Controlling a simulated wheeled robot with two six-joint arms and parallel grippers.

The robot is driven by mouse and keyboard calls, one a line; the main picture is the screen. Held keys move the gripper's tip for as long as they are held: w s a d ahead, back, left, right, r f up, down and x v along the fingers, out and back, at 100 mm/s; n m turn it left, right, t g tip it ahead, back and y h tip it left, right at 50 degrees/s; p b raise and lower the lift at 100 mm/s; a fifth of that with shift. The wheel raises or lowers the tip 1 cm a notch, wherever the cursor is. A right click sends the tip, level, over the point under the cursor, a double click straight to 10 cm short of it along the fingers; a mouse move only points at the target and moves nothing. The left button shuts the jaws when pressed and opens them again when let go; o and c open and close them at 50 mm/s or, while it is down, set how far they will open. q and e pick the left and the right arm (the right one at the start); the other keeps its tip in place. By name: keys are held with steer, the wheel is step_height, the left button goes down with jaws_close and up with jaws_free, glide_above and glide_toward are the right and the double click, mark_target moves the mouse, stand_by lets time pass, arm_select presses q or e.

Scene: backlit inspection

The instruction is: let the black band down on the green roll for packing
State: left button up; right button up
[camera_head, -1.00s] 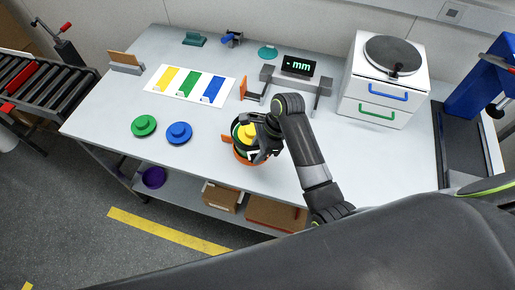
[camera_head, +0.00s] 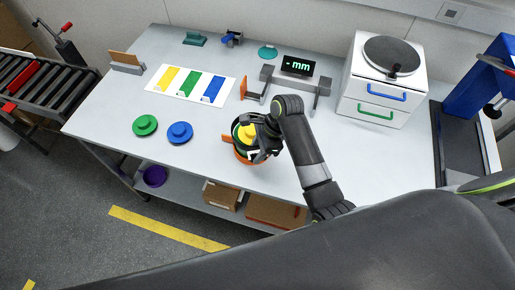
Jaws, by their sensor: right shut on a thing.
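My right gripper (camera_head: 258,143) reaches in from the right over the front middle of the table. It is shut on a dark piece that looks like the black band (camera_head: 238,146), against a round stack with a yellow top (camera_head: 247,132). A little green shows under the yellow, and an orange round holder (camera_head: 241,157) surrounds the stack below. The fingers hide much of this, so I cannot tell whether the band touches the green. A green round piece with a knob (camera_head: 145,125) stands apart at the left. My left gripper is not in view.
A blue knobbed piece (camera_head: 180,132) stands beside the green one. A card with yellow, green and blue stripes (camera_head: 190,85) lies behind. A measuring device with a display (camera_head: 298,66) and a white drawer unit (camera_head: 378,85) stand at the back. The table's front right is clear.

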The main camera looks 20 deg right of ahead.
steer(key=shift+r, duration=0.15)
stand_by(0.3)
steer(key=shift+r, duration=1.15)
steer(key=shift+f, duration=0.15)
stand_by(0.3)
steer(key=shift+f, duration=1.15)
steer(key=shift+r, duration=0.1)
steer(key=shift+r, duration=0.15)
steer(key=shift+d, duration=0.1)
stand_by(0.8)
